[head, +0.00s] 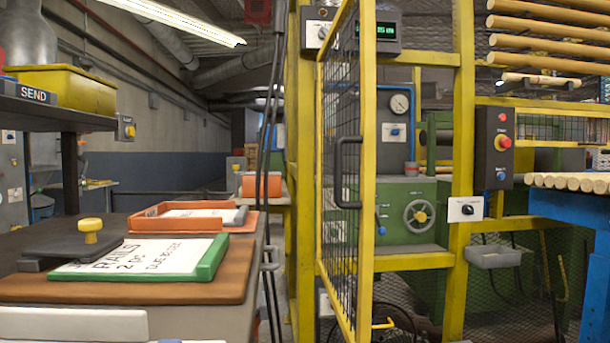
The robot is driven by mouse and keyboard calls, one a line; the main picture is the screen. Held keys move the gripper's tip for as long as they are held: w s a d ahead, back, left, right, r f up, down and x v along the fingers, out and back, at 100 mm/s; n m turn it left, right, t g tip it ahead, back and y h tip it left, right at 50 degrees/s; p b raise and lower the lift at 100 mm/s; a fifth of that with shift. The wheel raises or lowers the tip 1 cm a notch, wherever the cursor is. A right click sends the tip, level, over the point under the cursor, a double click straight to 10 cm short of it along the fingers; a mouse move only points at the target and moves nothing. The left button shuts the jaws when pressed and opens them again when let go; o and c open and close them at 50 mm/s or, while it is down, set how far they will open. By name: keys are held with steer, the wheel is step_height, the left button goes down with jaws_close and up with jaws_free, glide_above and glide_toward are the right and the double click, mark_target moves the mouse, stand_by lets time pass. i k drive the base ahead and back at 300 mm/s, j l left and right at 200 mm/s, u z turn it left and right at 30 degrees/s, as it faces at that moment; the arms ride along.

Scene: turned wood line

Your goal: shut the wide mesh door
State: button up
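The wide mesh door (341,215) has a yellow frame with black wire mesh and stands open, swung out toward me, seen nearly edge-on. Its dark pull handle (343,172) is on the near side of the frame. The yellow door opening (463,150) is behind and to the right of the door, with the green machine (415,205) showing through it. My gripper is not in view, so its state does not show.
A workbench (240,280) with a green-edged sign board (140,258) and orange trays (185,217) stands at the left. A control box (494,148) is on the right post. A blue stand (575,215) with wooden rods is at the far right.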

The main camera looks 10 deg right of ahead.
mark_target(365, 207)
steer(key=k+l+z, duration=0.15)
steer(key=l, duration=0.2)
steer(key=k+l+z, duration=0.3)
steer(key=l, duration=0.4)
steer(key=k, duration=0.1)
